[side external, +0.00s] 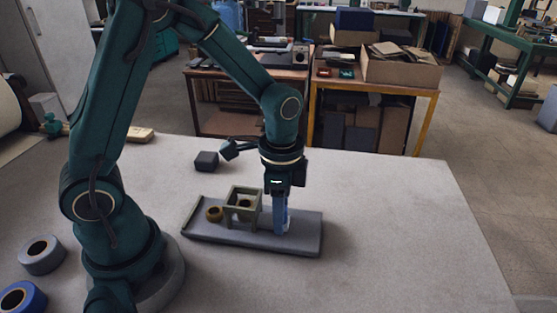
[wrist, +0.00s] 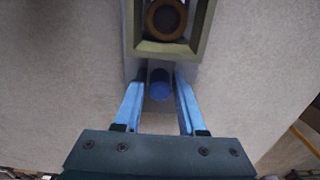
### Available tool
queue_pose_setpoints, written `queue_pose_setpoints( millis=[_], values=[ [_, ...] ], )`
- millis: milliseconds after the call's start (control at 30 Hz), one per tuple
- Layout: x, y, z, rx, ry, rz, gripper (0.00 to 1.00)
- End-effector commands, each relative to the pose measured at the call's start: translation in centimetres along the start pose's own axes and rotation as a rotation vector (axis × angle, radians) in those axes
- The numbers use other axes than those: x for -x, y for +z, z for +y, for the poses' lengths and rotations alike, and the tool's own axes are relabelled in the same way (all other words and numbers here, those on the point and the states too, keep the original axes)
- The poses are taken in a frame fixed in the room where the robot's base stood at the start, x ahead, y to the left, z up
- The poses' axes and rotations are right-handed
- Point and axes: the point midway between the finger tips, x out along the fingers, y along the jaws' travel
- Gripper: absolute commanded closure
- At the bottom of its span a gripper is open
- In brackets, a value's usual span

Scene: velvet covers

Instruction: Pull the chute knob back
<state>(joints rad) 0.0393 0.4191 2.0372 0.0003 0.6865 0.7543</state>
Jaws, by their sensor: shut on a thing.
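A grey base plate (side external: 305,240) lies on the table, with a raised lip at its left end. An olive square frame (side external: 243,190) stands on it; this chute frame also shows at the top of the wrist view (wrist: 165,48). A brown ring-like piece sits inside the frame (wrist: 166,18). My gripper (side external: 281,231) points straight down over the right part of the plate. In the wrist view, its blue fingers (wrist: 161,76) are shut on the blue round knob (wrist: 160,91), just outside the frame. The fingers hide most of the knob in the side view.
A brass-brown ring (side external: 214,213) lies on the plate left of the frame. A dark block (side external: 206,160) sits behind the plate. A grey roll (side external: 41,255) and a blue roll (side external: 22,298) lie at the left. The table right of the plate is clear.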

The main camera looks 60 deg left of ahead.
Motion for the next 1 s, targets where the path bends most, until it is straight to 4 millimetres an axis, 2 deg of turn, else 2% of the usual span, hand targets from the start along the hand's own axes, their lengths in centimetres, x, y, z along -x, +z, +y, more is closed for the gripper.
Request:
queue_pose_setpoints(
  millis=[1000],
  values=[
    [0.1,-5.0,-0.1,0.0,-0.003,0.004,0.91]
  ],
)
